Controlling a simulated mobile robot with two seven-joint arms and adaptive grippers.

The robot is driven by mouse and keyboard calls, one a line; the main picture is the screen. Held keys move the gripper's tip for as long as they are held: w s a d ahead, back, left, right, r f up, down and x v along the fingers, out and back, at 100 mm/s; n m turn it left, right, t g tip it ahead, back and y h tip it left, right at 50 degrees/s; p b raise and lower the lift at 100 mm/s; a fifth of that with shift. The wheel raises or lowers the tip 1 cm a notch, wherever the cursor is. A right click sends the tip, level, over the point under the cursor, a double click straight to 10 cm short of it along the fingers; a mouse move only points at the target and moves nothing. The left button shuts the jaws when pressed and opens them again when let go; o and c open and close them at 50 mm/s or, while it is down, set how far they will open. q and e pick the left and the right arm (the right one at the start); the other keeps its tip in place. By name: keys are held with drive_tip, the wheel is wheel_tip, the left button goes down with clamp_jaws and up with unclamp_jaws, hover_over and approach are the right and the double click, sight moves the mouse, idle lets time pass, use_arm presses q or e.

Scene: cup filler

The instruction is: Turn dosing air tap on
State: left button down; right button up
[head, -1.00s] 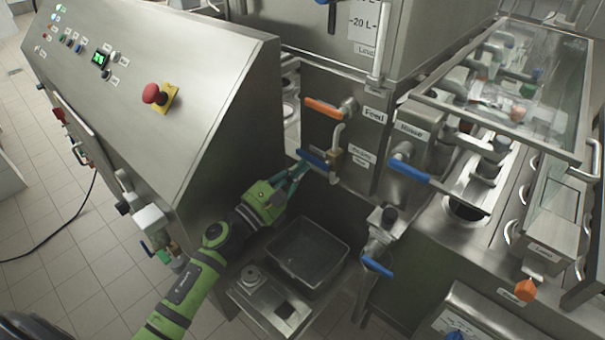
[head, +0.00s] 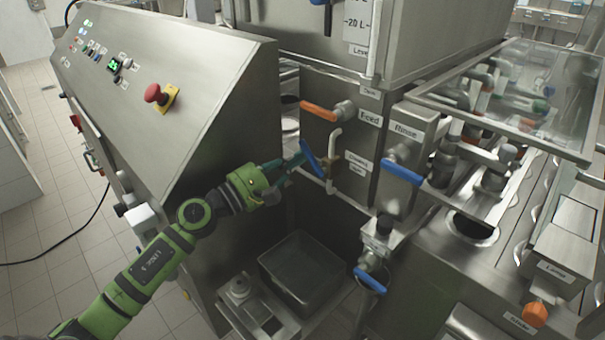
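The dosing air tap has a blue lever handle (head: 311,159) on a small brass valve, left of a white label (head: 357,163) that appears to read "Dosing air". The handle slants steeply, upper end to the left, lower end by the valve. My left gripper (head: 297,164), green with teal fingers, is at the handle's left side. Its fingertips look in contact with the handle or very close to it; whether they are open or shut is unclear. My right gripper is not in view.
An orange feed lever (head: 319,111) sits just above, and a blue rinse lever (head: 403,173) to the right. Another blue-handled valve (head: 370,280) stands lower right. A grey bin (head: 300,268) is below my arm. The control cabinet (head: 160,90) flanks my arm on the left.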

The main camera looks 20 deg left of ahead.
sight(305, 149)
use_arm(q)
drive_tip(key=m, duration=0.1)
drive_tip(key=r+m, duration=0.1)
drive_tip(key=r+m+g, duration=0.1)
drive_tip(key=shift+s+d+m+h+b, duration=0.2)
drive_tip(key=shift+d+m+h+b, duration=0.1)
drive_tip(key=shift+b, duration=0.1)
drive_tip(key=shift+d+r+m, duration=0.15)
drive_tip(key=shift+m, duration=0.25)
drive_tip(key=shift+s+d+r+m+b, duration=0.1)
drive_tip(key=shift+d+r+m+b, duration=0.1)
drive_tip(key=shift+m+b, duration=0.45)
drive_tip(key=shift+d+m+g, duration=0.1)
drive_tip(key=shift+m+g, duration=0.2)
drive_tip(key=shift+m, duration=0.25)
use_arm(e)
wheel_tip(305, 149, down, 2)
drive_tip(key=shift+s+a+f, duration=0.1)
use_arm(q)
drive_tip(key=shift+s+d+r+m+g+b, duration=0.15)
drive_tip(key=shift+m+g+b, duration=0.2)
drive_tip(key=shift+m, duration=0.45)
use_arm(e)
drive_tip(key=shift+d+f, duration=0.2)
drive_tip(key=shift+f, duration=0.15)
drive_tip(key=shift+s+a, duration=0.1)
